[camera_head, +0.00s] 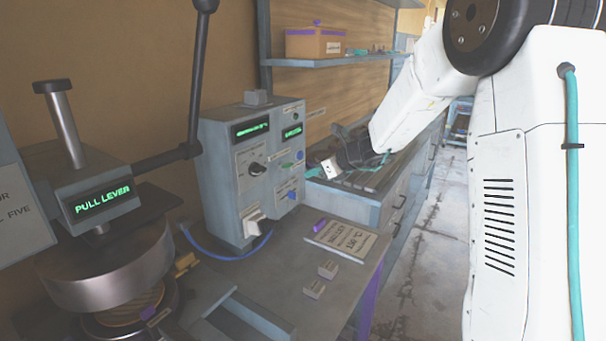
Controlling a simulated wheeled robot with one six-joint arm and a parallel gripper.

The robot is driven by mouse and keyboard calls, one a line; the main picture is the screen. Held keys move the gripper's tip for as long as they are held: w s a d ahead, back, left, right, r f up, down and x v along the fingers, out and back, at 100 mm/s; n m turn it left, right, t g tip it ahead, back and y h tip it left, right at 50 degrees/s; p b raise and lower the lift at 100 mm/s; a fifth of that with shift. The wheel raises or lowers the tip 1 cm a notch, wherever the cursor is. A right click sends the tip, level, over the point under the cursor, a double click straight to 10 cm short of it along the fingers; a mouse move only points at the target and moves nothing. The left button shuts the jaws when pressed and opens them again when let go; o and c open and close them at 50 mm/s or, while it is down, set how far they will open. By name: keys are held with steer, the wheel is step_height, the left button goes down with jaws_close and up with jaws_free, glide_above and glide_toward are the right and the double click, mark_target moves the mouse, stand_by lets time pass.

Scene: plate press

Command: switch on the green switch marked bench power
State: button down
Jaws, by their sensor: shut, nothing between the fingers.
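The grey-blue control box (222,172) stands on the bench in the middle of the view. Its right part carries a small green switch (285,167), with blue knobs near it. The labels beside them are too small to read, so I cannot confirm the bench power marking or tell whether the switch is on or off. My gripper (322,171) is shut and empty. It is just to the right of the box face in the picture, near the green switch. I cannot tell whether it touches anything.
The press (105,255) with its long lever (198,75) stands at the left; its display reads "PULL LEVER". A paper sign (342,240), a purple marker (320,225) and two small blocks lie on the bench. A shelf (330,60) hangs behind. The floor at right is clear.

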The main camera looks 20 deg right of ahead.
steer(key=v, duration=0.2)
steer(key=r+v, duration=0.1)
steer(key=v, duration=0.2)
steer(key=shift+w+a, duration=0.15)
steer(key=shift+a, duration=0.05)
steer(key=shift+f, duration=0.1)
steer(key=s+a+f+n+g, duration=0.1)
steer(key=s+a+n+g, duration=0.2)
steer(key=s+n, duration=0.55)
steer(key=s+a+f+n+g, duration=0.1)
steer(key=s+a+n+g, duration=0.25)
steer(key=s+n, duration=0.5)
steer(key=s+r+n+h, duration=0.1)
steer(key=s+n+h, duration=0.2)
steer(key=s, duration=0.9)
steer(key=s+r+n+g+h, duration=0.1)
steer(key=s+n+h, duration=0.3)
steer(key=s+n, duration=0.4)
steer(key=s+d+r, duration=0.1)
steer(key=s, duration=0.4)
steer(key=shift+s+r+n, duration=0.2)
steer(key=shift+s+n, duration=0.1)
